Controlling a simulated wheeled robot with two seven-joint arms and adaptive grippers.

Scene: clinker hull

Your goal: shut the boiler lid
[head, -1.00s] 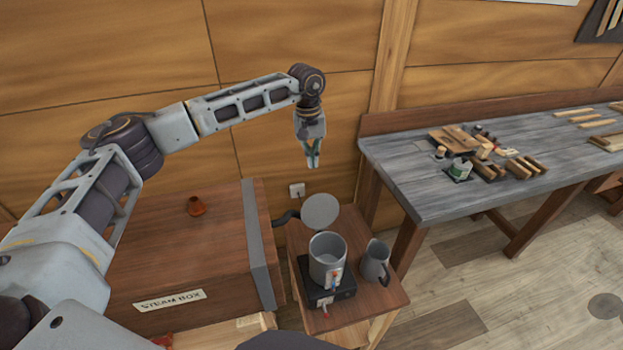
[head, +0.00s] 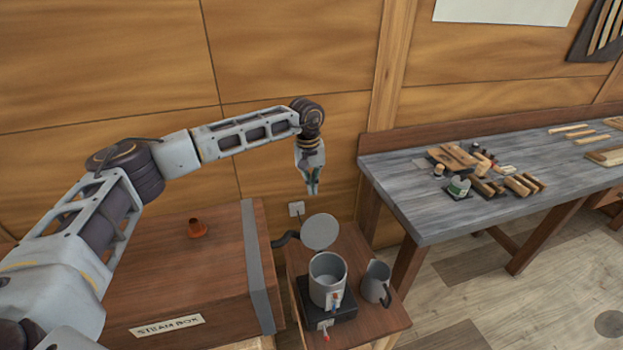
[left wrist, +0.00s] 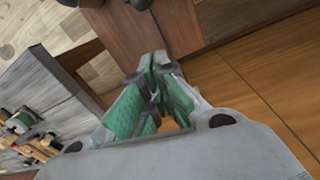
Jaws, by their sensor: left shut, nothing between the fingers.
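The boiler (head: 327,281) is a grey metal pot on a black base on a small wooden stand. Its round grey lid (head: 320,231) stands raised and open at the pot's back edge, tilted up toward the wall. My left gripper (head: 312,190) points down in the air above and behind the lid, apart from it. Its fingers are shut and empty. The green finger pads show in the left wrist view (left wrist: 150,105). The boiler's lid does not show clearly in the left wrist view. My right gripper is not in view.
A grey jug (head: 376,283) stands right of the boiler. The wooden steam box (head: 150,262) is on the left, with a dark hose (head: 285,240) beside the lid. A grey workbench (head: 450,205) with tools is on the right.

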